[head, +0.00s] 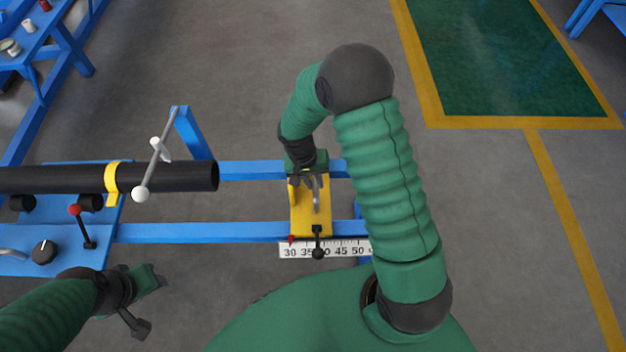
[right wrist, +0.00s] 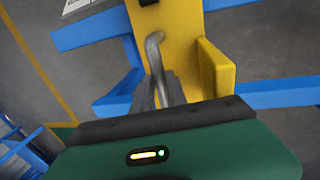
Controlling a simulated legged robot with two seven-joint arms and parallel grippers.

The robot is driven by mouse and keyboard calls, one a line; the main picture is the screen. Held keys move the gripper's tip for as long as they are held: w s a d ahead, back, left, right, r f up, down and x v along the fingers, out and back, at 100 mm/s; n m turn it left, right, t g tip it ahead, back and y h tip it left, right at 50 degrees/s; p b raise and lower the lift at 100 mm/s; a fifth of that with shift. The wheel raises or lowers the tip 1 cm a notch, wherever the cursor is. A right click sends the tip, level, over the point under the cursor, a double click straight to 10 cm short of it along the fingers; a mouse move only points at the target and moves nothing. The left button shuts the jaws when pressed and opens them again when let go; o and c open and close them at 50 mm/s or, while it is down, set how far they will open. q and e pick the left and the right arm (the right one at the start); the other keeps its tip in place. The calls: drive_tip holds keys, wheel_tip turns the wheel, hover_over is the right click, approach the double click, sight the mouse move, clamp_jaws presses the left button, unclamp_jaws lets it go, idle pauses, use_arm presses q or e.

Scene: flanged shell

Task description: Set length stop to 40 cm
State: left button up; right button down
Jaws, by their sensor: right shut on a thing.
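The yellow length stop (head: 309,215) sits across two blue rails, right of the pipe's end. Its red pointer (head: 291,240) stands at about 30 on the white scale (head: 300,252). A black-knobbed lever (head: 318,252) at its front hides the scale near 40. My right gripper (head: 309,178) is over the stop, shut on its grey bent handle (head: 316,198). In the right wrist view the handle (right wrist: 154,45) runs down between the fingers (right wrist: 160,95), beside the yellow upright plate (right wrist: 215,68). My left gripper (head: 152,302) is open and empty at lower left, away from the stop.
A black pipe (head: 165,178) lies on the blue bench at left under a yellow strap (head: 111,178) and a grey clamp bar (head: 151,170). A red-knobbed lever (head: 82,225) and a black dial (head: 44,251) are in front. The rails continue right behind my right arm.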

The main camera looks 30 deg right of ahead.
drive_tip(key=s+d+p, duration=0.2)
drive_tip(key=s+d, duration=0.3)
drive_tip(key=d, duration=0.3)
drive_tip(key=shift+d, duration=0.2)
drive_tip(key=c, duration=1.3)
unclamp_jaws()
drive_tip(key=shift+a, duration=0.1)
drive_tip(key=shift+r, duration=0.1)
drive_tip(key=a+r+p, duration=0.1)
drive_tip(key=r, duration=0.4)
drive_tip(key=w+a+r+p, duration=0.1)
drive_tip(key=r, duration=0.5)
drive_tip(key=r+p, duration=0.1)
drive_tip(key=r, duration=0.4)
drive_tip(key=shift+w+a+r+p, duration=0.15)
drive_tip(key=shift+w+a+p, duration=0.25)
